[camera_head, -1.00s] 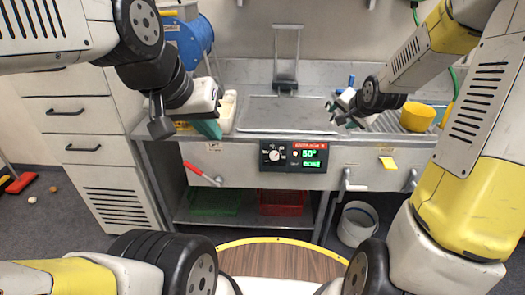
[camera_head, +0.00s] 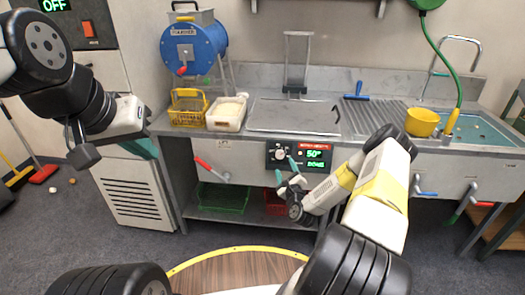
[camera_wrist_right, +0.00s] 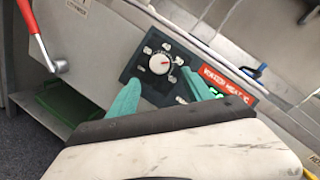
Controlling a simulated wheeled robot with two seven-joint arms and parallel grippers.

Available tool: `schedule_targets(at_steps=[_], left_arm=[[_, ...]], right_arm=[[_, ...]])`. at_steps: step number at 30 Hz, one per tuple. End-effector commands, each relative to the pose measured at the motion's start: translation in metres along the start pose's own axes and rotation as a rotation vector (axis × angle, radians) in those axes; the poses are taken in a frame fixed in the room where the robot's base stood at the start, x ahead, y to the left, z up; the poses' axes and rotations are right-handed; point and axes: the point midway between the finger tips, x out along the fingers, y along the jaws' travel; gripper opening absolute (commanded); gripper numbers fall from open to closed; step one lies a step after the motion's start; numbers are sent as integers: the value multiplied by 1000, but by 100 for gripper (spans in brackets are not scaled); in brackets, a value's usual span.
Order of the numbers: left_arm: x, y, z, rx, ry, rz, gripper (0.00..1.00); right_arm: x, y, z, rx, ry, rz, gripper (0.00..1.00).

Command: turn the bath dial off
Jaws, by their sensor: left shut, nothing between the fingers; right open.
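The bath dial (camera_head: 280,155) is a round white knob on a black control panel on the front of the steel counter. It shows large in the right wrist view (camera_wrist_right: 160,63), with a red mark toward its upper right and white symbols around it. My right gripper (camera_head: 287,171) is open just in front of and below the dial. In the right wrist view its teal fingers (camera_wrist_right: 163,88) are spread on either side below the knob, and contact cannot be told. My left gripper (camera_head: 150,147) is shut and empty at the left, away from the panel.
A green display (camera_head: 314,155) beside the dial reads 50°. A red-handled lever (camera_head: 205,166) is left of the panel.

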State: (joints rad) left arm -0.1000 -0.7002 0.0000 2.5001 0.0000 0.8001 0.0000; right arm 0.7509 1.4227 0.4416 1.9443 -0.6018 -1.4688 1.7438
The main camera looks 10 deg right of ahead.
Motion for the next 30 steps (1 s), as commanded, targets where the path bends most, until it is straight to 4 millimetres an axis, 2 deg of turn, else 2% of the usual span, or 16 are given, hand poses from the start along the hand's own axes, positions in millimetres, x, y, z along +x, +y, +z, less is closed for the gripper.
schedule_targets(at_steps=[5, 12, 18, 28, 29, 30], left_arm=[[0, 0, 0, 0, 0, 0, 0], [0, 0, 0, 0, 0, 0, 0], [0, 0, 0, 0, 0, 0, 0], [0, 0, 0, 0, 0, 0, 0], [0, 0, 0, 0, 0, 0, 0], [0, 0, 0, 0, 0, 0, 0]], right_arm=[[9, 0, -3, 23, 0, -19, 59], [48, 0, -2, 20, 1, -17, 59], [71, 0, -3, 20, 2, -16, 59], [76, 0, -3, 21, 3, -14, 59], [76, 0, -3, 21, 3, -14, 57], [76, 0, -3, 21, 3, -14, 49]])
